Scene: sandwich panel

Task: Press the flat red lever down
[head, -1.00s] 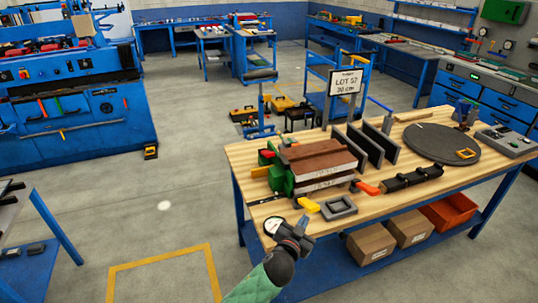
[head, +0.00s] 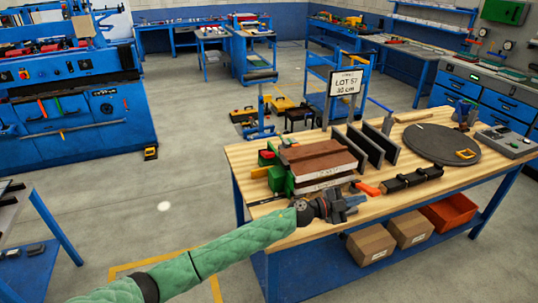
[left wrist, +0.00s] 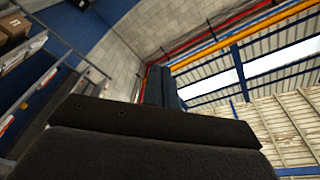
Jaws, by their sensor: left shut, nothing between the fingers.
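An orange-red lever (head: 367,189) lies low at the front right of a clamp-like fixture (head: 290,180) on the wooden bench in the head view. The fixture holds a stack of brown and white panels (head: 322,162). A smaller red part (head: 267,154) shows at the fixture's left end. My left gripper (head: 358,206) is shut and empty, just in front of the orange-red lever; I cannot tell whether they touch. The left wrist view shows the dark gripper against wall and ceiling, with no lever. My right gripper is not in view.
Dark upright plates (head: 372,143) stand behind the lever, and a black bar-shaped tool (head: 412,179) lies to its right. A round dark turntable (head: 440,145) is farther right. A sign (head: 345,82) stands behind the bench (head: 440,198). The bench's front edge is below my gripper.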

